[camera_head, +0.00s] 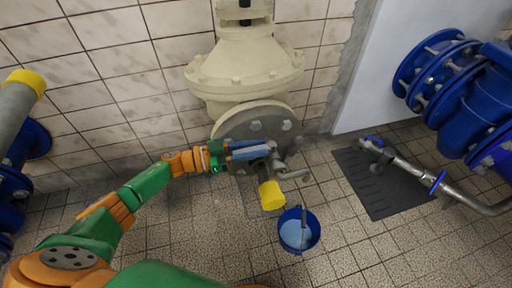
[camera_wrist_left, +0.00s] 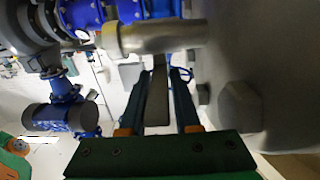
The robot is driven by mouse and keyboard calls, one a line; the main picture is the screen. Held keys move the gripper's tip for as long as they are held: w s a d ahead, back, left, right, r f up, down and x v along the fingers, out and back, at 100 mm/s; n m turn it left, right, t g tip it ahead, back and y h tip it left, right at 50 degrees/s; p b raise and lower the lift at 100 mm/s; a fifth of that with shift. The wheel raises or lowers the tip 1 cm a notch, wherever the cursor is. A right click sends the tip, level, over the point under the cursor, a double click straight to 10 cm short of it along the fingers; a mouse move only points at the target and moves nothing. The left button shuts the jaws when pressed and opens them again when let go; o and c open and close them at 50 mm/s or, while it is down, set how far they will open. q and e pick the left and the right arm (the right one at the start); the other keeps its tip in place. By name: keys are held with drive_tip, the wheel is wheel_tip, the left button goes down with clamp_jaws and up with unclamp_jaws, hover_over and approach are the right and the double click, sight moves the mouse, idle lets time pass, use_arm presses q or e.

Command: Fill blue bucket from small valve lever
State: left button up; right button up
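The small valve (camera_head: 274,167) sits low on the front of the cream pipe fitting, with a yellow spout end (camera_head: 271,195) pointing down. My left gripper (camera_head: 262,152) is at this valve in the head view. In the left wrist view its two fingers (camera_wrist_left: 160,80) stand either side of a grey bar, seemingly the lever (camera_wrist_left: 158,95), with narrow gaps visible. The blue bucket (camera_head: 299,231) stands upright on the floor, below and right of the spout. Its inside looks light blue, and a thin grey upright piece shows at its rim. My right gripper is out of view.
The large cream valve body (camera_head: 245,70) and its round flange (camera_head: 257,122) are close behind my left gripper. A dark floor plate (camera_head: 380,182) with a grey pipe (camera_head: 410,168) lies right. Blue flanged pipes (camera_head: 455,90) are at far right. Tiled floor around the bucket is clear.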

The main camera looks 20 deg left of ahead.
use_arm(q)
drive_tip(key=o, duration=0.3)
drive_tip(key=v, duration=0.7)
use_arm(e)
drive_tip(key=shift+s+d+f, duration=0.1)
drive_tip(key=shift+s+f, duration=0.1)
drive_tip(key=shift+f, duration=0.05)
use_arm(q)
drive_tip(key=shift+a, duration=0.1)
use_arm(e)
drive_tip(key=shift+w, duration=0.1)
